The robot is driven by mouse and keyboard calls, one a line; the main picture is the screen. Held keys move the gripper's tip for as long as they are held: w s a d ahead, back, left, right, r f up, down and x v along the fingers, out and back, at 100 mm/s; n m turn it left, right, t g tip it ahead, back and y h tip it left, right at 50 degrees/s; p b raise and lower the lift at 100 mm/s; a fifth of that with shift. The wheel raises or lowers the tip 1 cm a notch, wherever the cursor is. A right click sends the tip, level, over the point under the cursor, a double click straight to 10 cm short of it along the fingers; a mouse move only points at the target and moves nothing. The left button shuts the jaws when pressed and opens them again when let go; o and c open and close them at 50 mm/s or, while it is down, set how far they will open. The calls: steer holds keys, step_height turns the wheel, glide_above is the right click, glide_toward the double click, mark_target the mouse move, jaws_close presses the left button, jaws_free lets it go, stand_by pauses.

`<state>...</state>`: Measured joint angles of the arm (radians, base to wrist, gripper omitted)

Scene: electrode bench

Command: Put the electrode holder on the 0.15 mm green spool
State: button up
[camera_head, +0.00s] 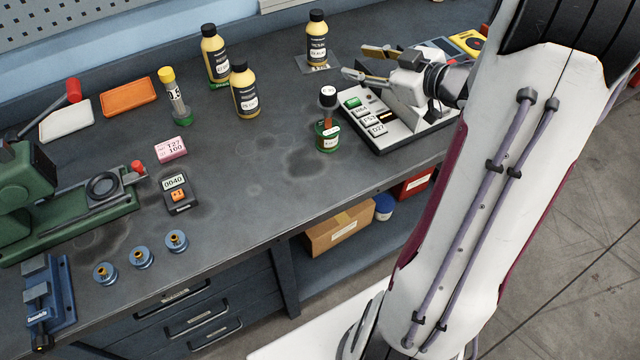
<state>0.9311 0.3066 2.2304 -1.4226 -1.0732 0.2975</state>
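My gripper (366,64) is at the upper right, above a white panel with labelled keys. Its two fingers are spread, and I see nothing between them. A green labelled piece (327,137), possibly the green spool, stands near the bench's front edge, below and left of my gripper. Three small blue round pieces with brass tops (142,257) stand at the front left. The 0.15 mm marking is too small to read.
Dark-capped yellow bottles (245,92) and a yellow-capped tube (174,97) stand at the back. The white key panel (400,131) lies under my gripper. A green machine (70,215) fills the left. A small black display unit (178,195) is nearby. The middle bench is clear.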

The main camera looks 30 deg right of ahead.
steer(key=s+a+r+m+g+h, duration=0.25)
steer(key=a+r+m+h, duration=0.2)
steer(key=r+h, duration=0.4)
steer(key=s+a+f+m+g+y, duration=0.1)
steer(key=s+a+f+g+y, duration=0.1)
steer(key=s+a, duration=0.8)
steer(key=s+a+f+m+g+y, duration=0.1)
steer(key=s+a+f+g+y, duration=0.2)
steer(key=s+a, duration=0.7)
steer(key=shift+s+g, duration=0.35)
steer(key=shift+s, duration=0.8)
steer(key=shift+f, duration=0.1)
